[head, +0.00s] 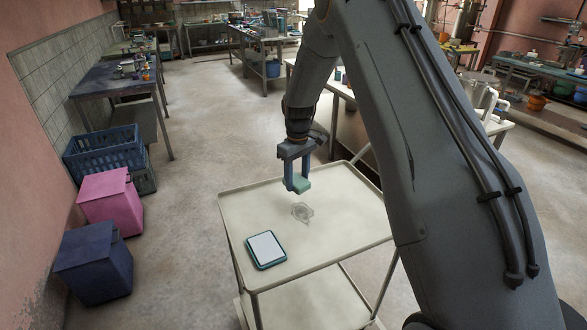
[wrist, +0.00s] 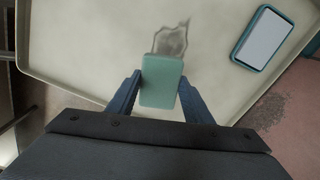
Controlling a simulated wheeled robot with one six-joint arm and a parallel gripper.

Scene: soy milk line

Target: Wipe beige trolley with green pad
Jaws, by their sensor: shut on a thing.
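The beige trolley (head: 345,210) stands in front of me, its top tray edged by a low rim. My gripper (head: 298,186) is over the tray's far part, pointing down, shut on the green pad (head: 302,187). The wrist view also shows the pad (wrist: 161,82) between the two blue fingers. I cannot tell for certain whether the pad touches the tray. A greyish, irregular smear (head: 302,212) lies on the tray just nearer to me than the pad; in the wrist view the smear (wrist: 172,40) shows just beyond the pad.
A teal-framed tray with a white face (head: 266,249) lies at the trolley's near left corner. Pink (head: 109,205) and dark blue (head: 94,262) bins and blue crates (head: 103,152) stand on the floor at left. The tray's right part is bare.

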